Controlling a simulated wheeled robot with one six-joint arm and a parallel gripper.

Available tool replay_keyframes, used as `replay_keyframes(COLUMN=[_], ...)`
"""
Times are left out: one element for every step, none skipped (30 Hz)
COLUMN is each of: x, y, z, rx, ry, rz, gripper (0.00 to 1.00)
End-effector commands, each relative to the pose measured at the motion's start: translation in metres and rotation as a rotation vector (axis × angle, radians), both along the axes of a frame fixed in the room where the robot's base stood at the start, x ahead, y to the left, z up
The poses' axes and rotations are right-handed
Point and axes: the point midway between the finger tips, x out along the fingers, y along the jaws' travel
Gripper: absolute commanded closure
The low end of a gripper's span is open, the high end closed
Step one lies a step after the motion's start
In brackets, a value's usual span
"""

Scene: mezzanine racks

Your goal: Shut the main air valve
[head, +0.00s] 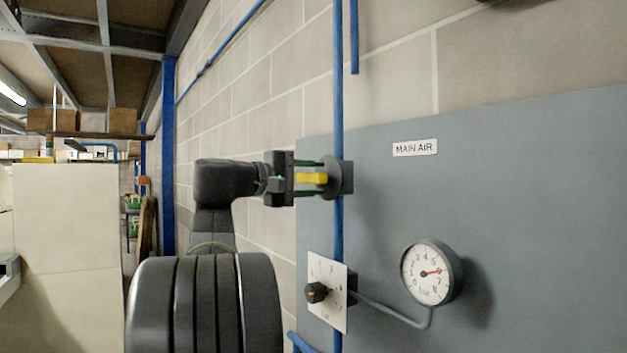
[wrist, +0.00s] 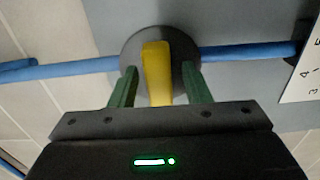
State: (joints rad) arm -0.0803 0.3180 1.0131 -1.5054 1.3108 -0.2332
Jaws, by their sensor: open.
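The main air valve has a yellow handle (head: 312,178) on a round dark grey body (head: 346,178), set in a vertical blue pipe on a grey panel. A "MAIN AIR" label (head: 415,148) is to its upper right. My gripper (head: 308,178) is at the valve, with its fingers around the handle. In the wrist view, the yellow handle (wrist: 157,72) stands between the two green fingers of my gripper (wrist: 160,88), with a gap on each side. The jaws are open. The handle's near end is hidden behind the gripper body.
Below the valve is a white plate with a black knob (head: 317,292). A round pressure gauge (head: 432,272) is to its right, its red needle between 5 and 6. A thin pipe joins them. Shelves with cardboard boxes (head: 52,120) are at the far left.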

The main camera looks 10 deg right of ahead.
Motion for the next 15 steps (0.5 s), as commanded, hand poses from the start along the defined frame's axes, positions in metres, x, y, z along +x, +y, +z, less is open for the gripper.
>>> replay_keyframes(x=[-0.001, -0.003, -0.005, -0.007, -0.009, -0.011, -0.014, -0.016, -0.019, -0.021, -0.023, -0.026, -0.028, -0.03, -0.033], y=[0.005, 0.009, 0.015, 0.02, 0.026, 0.034, 0.04, 0.047, 0.055, 0.061, 0.067, 0.075, 0.081, 0.086, 0.093], z=[-0.001, -0.001, -0.001, -0.001, -0.001, -0.001, -0.001, -0.001, -0.002, -0.001, -0.001, -0.001, -0.002, -0.001, -0.001], rx=[0.0, 0.0, 0.0, 0.0, 0.0, 0.0, 0.001, 0.001, 0.001, 0.0, 0.0, 0.0, 0.001, 0.001, 0.001], ry=[0.0, 0.0, 0.0, -0.001, -0.001, -0.001, -0.001, -0.001, -0.001, -0.001, -0.001, -0.001, -0.001, 0.0, 0.0], rz=[0.003, 0.003, 0.004, 0.005, 0.004, 0.006, 0.006, 0.006, 0.006, 0.006, 0.005, 0.006, 0.005, 0.005, 0.005], gripper=[0.56, 0.56, 0.56, 0.56, 0.56, 0.56, 0.56, 0.56, 0.56, 0.56, 0.56, 0.56, 0.56, 0.56, 0.56])
